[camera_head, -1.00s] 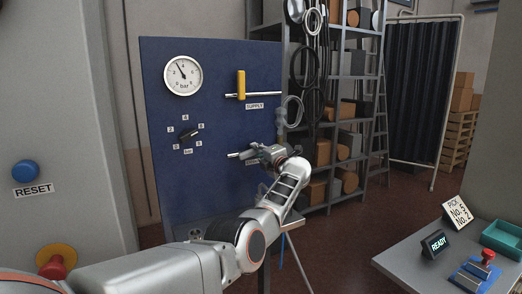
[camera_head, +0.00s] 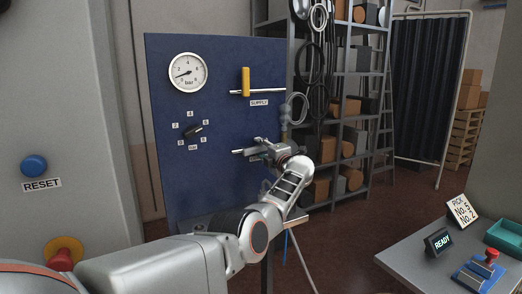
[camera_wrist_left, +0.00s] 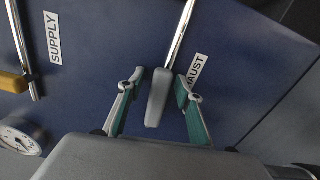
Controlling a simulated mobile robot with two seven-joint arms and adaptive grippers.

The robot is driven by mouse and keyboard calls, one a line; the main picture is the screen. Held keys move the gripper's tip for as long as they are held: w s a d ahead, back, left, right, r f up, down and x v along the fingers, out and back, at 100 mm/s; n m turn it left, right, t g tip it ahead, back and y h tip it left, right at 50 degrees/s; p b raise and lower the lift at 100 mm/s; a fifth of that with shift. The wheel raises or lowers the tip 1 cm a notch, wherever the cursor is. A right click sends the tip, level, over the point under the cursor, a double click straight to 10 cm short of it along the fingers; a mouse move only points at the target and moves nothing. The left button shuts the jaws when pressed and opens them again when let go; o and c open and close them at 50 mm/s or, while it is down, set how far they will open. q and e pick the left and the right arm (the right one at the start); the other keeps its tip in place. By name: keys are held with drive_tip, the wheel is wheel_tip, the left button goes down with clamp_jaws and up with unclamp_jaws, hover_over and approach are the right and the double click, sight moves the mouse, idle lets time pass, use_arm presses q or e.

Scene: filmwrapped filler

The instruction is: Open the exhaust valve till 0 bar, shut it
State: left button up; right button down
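The exhaust valve's grey lever (camera_wrist_left: 157,98) shows in the left wrist view, roughly in line with its metal pipe. My left gripper (camera_wrist_left: 158,108) is open, one finger on each side of the lever, with a visible gap on both sides. In the head view my left gripper (camera_head: 268,151) covers most of that valve and part of its label. The round pressure gauge (camera_head: 188,72) on the blue panel has its needle at the lower left, low on the scale but seemingly above 0. My right gripper is not in view.
The yellow supply lever (camera_head: 245,82) stands crosswise to its pipe, above the exhaust valve. A black selector knob (camera_head: 194,130) sits left of it. A grey table (camera_head: 425,270) with a READY display (camera_head: 438,242) is at the right. A shelf rack stands behind.

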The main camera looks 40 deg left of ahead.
sight(257, 121)
use_arm(q)
wheel_tip(257, 121, up, 10)
idle(0.7)
